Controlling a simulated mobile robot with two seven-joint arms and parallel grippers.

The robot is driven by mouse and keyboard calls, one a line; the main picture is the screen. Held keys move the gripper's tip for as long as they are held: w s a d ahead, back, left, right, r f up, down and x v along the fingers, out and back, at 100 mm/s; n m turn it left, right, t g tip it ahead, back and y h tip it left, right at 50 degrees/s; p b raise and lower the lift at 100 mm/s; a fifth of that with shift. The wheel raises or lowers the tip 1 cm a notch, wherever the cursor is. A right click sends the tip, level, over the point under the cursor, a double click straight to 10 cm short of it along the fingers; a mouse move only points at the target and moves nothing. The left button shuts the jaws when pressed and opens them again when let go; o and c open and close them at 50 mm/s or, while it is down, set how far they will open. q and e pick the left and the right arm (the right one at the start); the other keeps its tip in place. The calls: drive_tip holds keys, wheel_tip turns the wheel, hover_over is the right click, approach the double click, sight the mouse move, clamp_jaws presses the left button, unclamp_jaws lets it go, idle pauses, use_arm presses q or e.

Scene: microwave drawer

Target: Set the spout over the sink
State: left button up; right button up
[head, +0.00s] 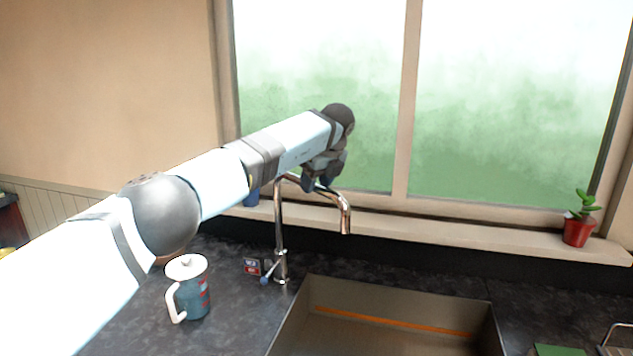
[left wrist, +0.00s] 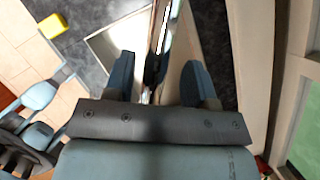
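The chrome spout (head: 345,212) arches from its upright post at the back of the counter toward the right. Its downturned end hangs above the back left part of the sink (head: 490,322) in the head view; how far over the basin it reaches is hard to judge. My left gripper (head: 322,183) is at the top of the arch. In the left wrist view its two fingers (left wrist: 160,82) stand apart with the shiny pipe (left wrist: 162,45) between them; I see gaps beside the pipe. Blue-grey parts of mine show at the lower left there, possibly my right arm.
The faucet lever (head: 268,275) is low on the post. A potted plant (head: 578,228) sits on the windowsill (head: 470,232). A wire rack (head: 617,340) is at the right.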

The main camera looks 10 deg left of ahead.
use_arm(q)
drive_tip(key=b+v, duration=0.1)
drive_tip(key=v, duration=1.3)
drive_tip(key=shift+f, duration=0.1)
